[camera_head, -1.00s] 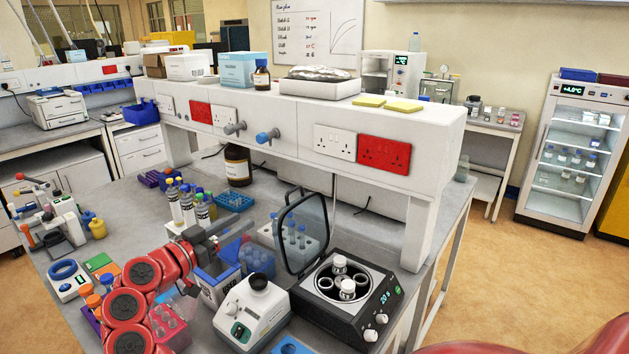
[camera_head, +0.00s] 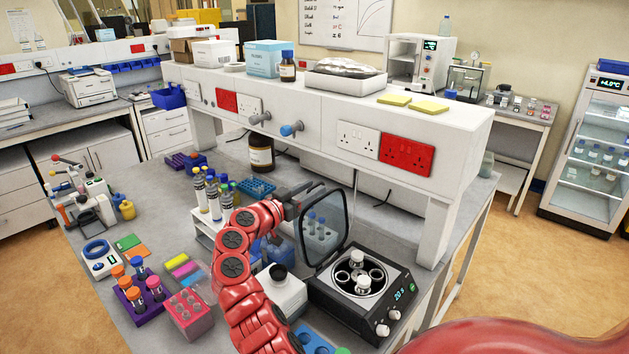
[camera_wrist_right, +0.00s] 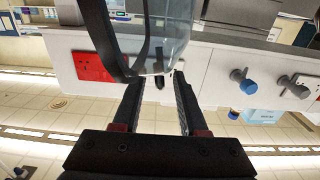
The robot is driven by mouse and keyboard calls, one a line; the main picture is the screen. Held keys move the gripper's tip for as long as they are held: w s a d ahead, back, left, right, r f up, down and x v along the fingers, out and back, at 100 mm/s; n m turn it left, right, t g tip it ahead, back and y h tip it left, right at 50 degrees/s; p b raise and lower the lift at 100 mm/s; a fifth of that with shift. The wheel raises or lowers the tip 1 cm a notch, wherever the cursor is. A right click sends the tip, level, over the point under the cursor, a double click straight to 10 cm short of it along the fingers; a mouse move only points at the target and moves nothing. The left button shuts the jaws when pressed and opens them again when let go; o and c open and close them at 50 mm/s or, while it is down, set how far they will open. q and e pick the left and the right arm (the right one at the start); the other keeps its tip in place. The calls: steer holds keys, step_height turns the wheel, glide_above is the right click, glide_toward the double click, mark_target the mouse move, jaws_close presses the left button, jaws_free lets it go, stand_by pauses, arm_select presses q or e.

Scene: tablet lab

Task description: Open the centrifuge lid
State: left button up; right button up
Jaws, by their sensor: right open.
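The centrifuge (camera_head: 391,297) is a dark box with a lit display, standing at the bench's front right. Its lid (camera_head: 344,216), a clear pane in a black frame, stands raised on the left side, and the rotor with white-capped tubes is uncovered. My right gripper (camera_head: 311,190) is open at the lid's upper left edge, partly hidden by the lid and my red arm. In the right wrist view the open fingers (camera_wrist_right: 156,88) are close to the lid's frame and clear pane (camera_wrist_right: 168,35); I cannot tell whether they touch. My left gripper is out of view.
A white device with a black top (camera_head: 288,293) stands left of the centrifuge. A tube rack (camera_head: 320,238) shows behind the lid. A white shelf (camera_head: 300,110) runs along the back.

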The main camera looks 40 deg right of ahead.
steer(key=shift+d, duration=0.85)
jaws_close()
stand_by(0.8)
